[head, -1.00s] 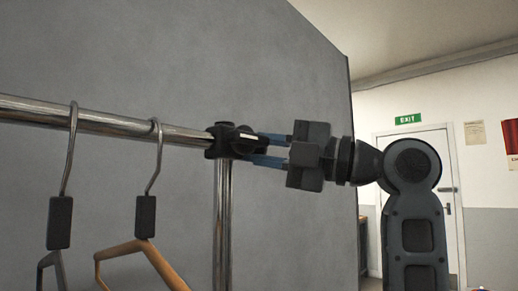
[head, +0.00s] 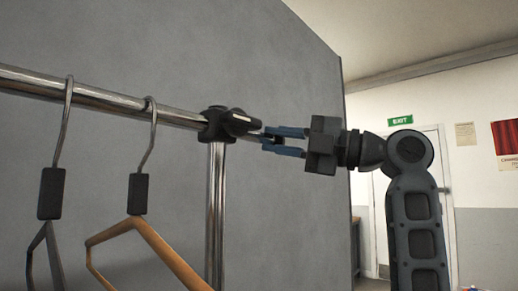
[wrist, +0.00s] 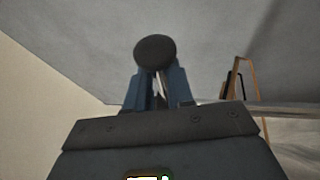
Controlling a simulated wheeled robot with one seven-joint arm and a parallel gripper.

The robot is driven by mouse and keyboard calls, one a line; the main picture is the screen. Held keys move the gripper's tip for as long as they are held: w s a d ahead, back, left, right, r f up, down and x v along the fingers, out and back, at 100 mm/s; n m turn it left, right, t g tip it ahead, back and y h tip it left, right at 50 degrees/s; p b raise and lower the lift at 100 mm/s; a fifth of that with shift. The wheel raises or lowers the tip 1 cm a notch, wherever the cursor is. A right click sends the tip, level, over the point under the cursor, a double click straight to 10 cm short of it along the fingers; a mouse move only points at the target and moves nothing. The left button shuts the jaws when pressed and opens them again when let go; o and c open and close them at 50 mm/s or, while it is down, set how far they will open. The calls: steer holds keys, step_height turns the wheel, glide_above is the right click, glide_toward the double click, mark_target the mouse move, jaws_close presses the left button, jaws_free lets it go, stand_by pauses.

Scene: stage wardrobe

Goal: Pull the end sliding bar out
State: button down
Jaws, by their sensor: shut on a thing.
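The end sliding bar (head: 254,133) shows as a short thin length between the black clamp fitting (head: 214,126) at the rack's corner and my fingers. My gripper (head: 268,142) is shut on the bar's outer end, with its blue fingers above and below it. In the wrist view, a thin bright strip of the bar (wrist: 161,84) shows between the blue fingers (wrist: 162,88). A dark round knob (wrist: 155,50) stands beyond them and hides part of the view. A black knob (head: 238,122) juts from the fitting, close to the bar.
The chrome rail (head: 100,98) runs left from the fitting, and a chrome upright (head: 215,210) stands below it. A dark hanger (head: 52,195) and a wooden hanger (head: 140,228) hang from the rail. A grey partition (head: 300,60) stands behind. A door (head: 430,180) is farther right.

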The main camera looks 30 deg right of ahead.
steer(key=w+d+b, duration=0.1)
steer(key=w+d, duration=0.1)
steer(key=d, duration=0.6)
steer(key=w+d+b, duration=0.1)
steer(key=w+d, duration=0.2)
steer(key=d, duration=0.6)
steer(key=shift+w+d, duration=0.2)
steer(key=shift+w, duration=0.1)
steer(key=c, duration=1)
jaws_free()
steer(key=shift+d+f, duration=0.1)
steer(key=shift+d, duration=0.05)
steer(key=b+v, duration=0.1)
steer(key=v, duration=0.6)
steer(key=shift+s, duration=0.35)
